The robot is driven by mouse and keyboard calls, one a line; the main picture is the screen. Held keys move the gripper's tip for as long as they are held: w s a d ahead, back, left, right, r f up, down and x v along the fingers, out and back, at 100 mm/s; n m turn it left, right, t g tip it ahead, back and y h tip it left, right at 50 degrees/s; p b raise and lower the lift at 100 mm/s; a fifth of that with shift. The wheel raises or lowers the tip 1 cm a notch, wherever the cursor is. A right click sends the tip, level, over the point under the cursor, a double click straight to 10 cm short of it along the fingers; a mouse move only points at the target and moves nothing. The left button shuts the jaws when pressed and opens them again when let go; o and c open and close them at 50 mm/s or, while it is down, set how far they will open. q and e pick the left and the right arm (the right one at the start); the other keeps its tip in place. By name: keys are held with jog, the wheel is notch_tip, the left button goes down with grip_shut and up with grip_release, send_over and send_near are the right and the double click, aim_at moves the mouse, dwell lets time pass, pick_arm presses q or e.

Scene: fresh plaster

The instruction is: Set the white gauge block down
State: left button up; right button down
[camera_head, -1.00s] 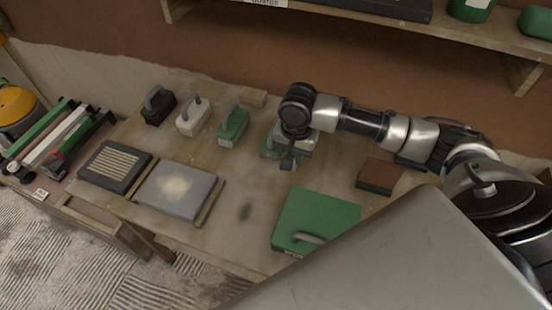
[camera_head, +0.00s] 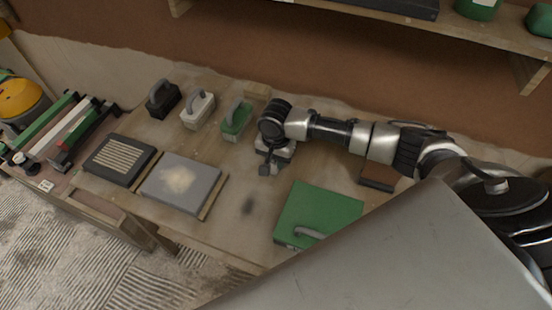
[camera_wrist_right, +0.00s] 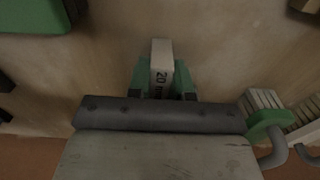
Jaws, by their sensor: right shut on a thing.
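The white gauge block (camera_wrist_right: 161,62), marked "20", is held between the green fingers of my right gripper (camera_wrist_right: 161,84) in the right wrist view. In the head view my right gripper (camera_head: 268,167) points down over the workbench (camera_head: 225,215), in front of the green handled block (camera_head: 237,121). The gauge block cannot be made out there, as the gripper and wrist cover it. I cannot tell whether it touches the bench top. My left gripper is not in view.
A grey board with a pale patch (camera_head: 195,194) and a black tray (camera_head: 93,166) lie to the left. White (camera_head: 199,110) and black (camera_head: 163,100) handled blocks stand behind. A green case (camera_head: 322,210) lies front right; a brown block (camera_head: 378,178) is behind it. Bench between them is clear.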

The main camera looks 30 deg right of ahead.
jog(key=shift+f, duration=0.1)
jog(key=c, duration=1)
grip_release()
